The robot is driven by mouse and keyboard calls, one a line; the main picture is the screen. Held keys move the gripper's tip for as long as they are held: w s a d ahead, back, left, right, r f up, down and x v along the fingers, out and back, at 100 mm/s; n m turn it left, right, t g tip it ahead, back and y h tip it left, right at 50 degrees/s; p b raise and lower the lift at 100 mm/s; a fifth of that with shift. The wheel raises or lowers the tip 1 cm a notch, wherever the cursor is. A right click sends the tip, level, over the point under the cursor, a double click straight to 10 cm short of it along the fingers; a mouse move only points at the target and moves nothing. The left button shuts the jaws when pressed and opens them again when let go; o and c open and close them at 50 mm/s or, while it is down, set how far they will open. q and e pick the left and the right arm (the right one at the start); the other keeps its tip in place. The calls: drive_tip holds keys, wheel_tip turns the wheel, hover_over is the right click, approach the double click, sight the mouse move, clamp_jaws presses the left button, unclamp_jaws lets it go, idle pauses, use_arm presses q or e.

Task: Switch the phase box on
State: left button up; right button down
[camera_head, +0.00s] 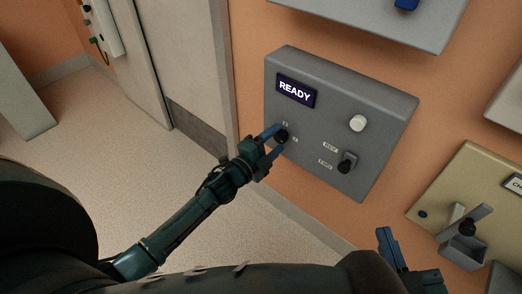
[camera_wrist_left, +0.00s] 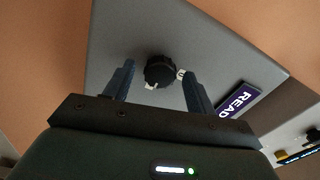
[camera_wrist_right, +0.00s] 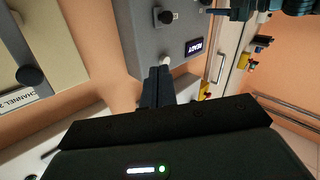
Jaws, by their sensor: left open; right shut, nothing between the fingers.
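A grey wall box (camera_head: 325,135) has a dark display reading READY (camera_head: 296,90), a black rotary knob (camera_head: 281,136), a white round button (camera_head: 357,123) and a black-handled switch (camera_head: 346,164) beside two small labels. No name for the phase box is legible on it. My left gripper (camera_head: 274,141) is open with its fingers on either side of the rotary knob. In the left wrist view the knob (camera_wrist_left: 160,71) lies between the fingertips, with a gap on each side. My right gripper (camera_head: 386,246) is shut and empty, below the box; in its wrist view its fingers (camera_wrist_right: 158,76) are together.
A beige panel (camera_head: 455,180) with a lever and black knob is at the right, near my right gripper. Another grey box (camera_head: 390,22) hangs above. A door (camera_head: 185,60) stands left of the box. The floor (camera_head: 110,150) at left is clear.

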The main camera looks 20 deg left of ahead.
use_arm(q)
drive_tip(key=p+v, duration=0.2)
drive_tip(key=v, duration=1)
drive_tip(key=shift+s, duration=0.2)
use_arm(e)
drive_tip(key=shift+s+d+f+m+g+h, duration=0.15)
drive_tip(key=shift+d+m+g+h, duration=0.3)
drive_tip(key=shift+g, duration=0.35)
use_arm(q)
drive_tip(key=shift+a+r, duration=0.1)
use_arm(e)
drive_tip(key=shift+a, duration=0.1)
